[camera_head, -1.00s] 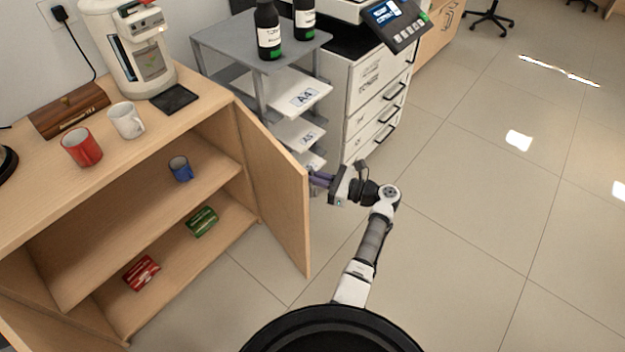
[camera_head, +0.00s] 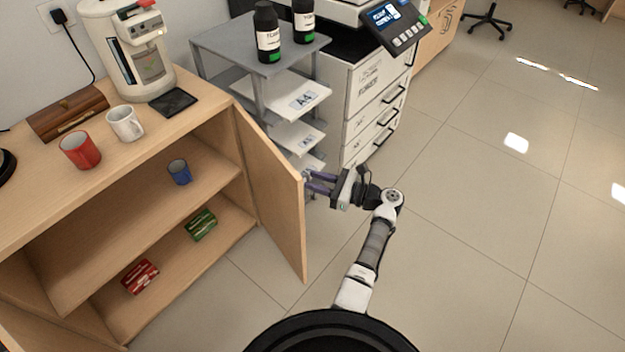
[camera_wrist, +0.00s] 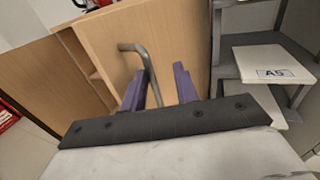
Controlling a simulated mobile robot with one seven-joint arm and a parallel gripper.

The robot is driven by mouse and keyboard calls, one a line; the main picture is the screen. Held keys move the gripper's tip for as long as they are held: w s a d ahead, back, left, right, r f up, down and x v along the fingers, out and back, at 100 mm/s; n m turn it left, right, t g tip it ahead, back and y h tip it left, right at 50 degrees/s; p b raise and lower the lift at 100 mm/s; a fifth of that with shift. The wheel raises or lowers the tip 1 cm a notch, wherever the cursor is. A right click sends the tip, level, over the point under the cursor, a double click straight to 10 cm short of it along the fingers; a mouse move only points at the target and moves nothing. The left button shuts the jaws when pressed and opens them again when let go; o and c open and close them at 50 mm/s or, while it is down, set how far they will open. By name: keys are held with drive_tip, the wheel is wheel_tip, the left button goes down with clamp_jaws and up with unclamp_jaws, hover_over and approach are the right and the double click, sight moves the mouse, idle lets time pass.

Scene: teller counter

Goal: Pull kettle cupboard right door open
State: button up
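The kettle cupboard (camera_head: 175,236) stands at the left with its shelves exposed. Its right door (camera_head: 272,196) stands swung well out from the front, towards the grey shelf rack. The door's outer face (camera_wrist: 185,35) and its bent metal handle (camera_wrist: 146,66) show in the wrist view. My gripper (camera_head: 312,184) is on the outer side of the door, beside its free edge. In the wrist view its two purple fingers (camera_wrist: 158,88) are apart, with nothing clearly held between them. The handle's lower end passes close to the left finger; I cannot tell whether they touch.
A grey rack (camera_head: 262,40) with paper trays and a printer cabinet (camera_head: 372,92) stand close behind my gripper. Mugs, a wooden box and a coffee machine (camera_head: 128,50) are on the cupboard top. The tiled floor (camera_head: 480,220) at the right is clear.

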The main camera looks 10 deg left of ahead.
drive_tip(key=b+v, duration=0.2)
drive_tip(key=v, duration=1)
drive_tip(key=shift+d, duration=0.2)
